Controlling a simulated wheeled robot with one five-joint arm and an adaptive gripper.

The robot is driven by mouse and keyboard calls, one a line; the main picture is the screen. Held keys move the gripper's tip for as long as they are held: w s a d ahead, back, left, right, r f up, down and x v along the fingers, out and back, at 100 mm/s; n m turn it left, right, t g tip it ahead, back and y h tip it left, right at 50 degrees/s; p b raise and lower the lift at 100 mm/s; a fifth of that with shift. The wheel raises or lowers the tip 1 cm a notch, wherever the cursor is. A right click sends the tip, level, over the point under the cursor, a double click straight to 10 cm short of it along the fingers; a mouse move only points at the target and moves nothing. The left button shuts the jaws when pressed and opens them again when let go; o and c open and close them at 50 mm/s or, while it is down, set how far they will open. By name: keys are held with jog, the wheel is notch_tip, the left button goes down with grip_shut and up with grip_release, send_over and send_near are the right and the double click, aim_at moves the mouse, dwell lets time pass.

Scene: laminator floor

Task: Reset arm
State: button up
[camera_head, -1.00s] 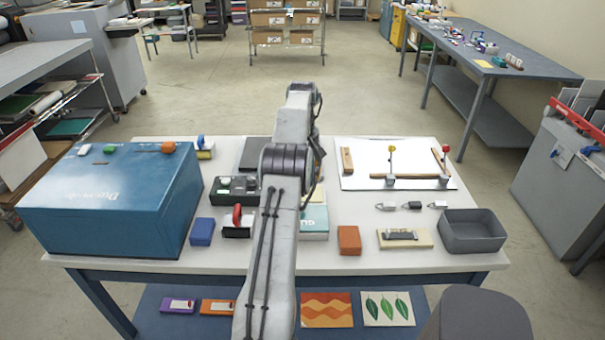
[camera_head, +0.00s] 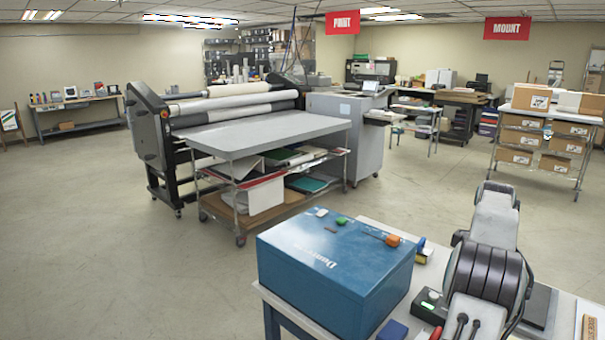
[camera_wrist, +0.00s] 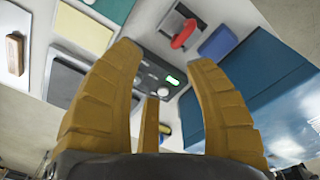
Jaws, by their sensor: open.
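My gripper (camera_wrist: 165,75) shows in the wrist view with its yellow fingers spread apart and nothing between them. Beyond the fingers lies the white table top (camera_wrist: 43,55) with a dark control box bearing a lit green button (camera_wrist: 172,80). My arm rises at the lower right of the head view, over the worktable; the gripper itself is not visible there. The blue box (camera_head: 325,290) stands on the table to the left of my arm, with small coloured items on its lid.
A laminator with a grey table (camera_head: 270,135) and a shelved cart stands behind the blue box. A rack of cardboard boxes (camera_head: 540,140) stands at the back right. The floor at the left (camera_head: 90,220) is clear.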

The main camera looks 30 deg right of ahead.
jog(key=w+a+r+n+t, duration=0.1)
jog(key=w+a+r, duration=0.15)
jog(key=a, duration=0.65)
jog(key=w+a+r, duration=0.2)
jog(key=a+r, duration=0.1)
jog(key=a, duration=0.6)
jog(key=w+a+r+n+t, duration=0.1)
jog(key=w+a+r, duration=0.15)
jog(key=a, duration=0.75)
jog(key=s+a+f+n+t, duration=0.1)
jog(key=s+a+f, duration=0.1)
jog(key=s+a, duration=0.5)
jog(key=s+a+f+n+t, duration=0.1)
jog(key=s+a+f, duration=0.2)
jog(key=s+a, duration=0.4)
jog(key=a, duration=0.4)
jog(key=shift+a+f+y, duration=0.3)
jog(key=shift+y, duration=0.1)
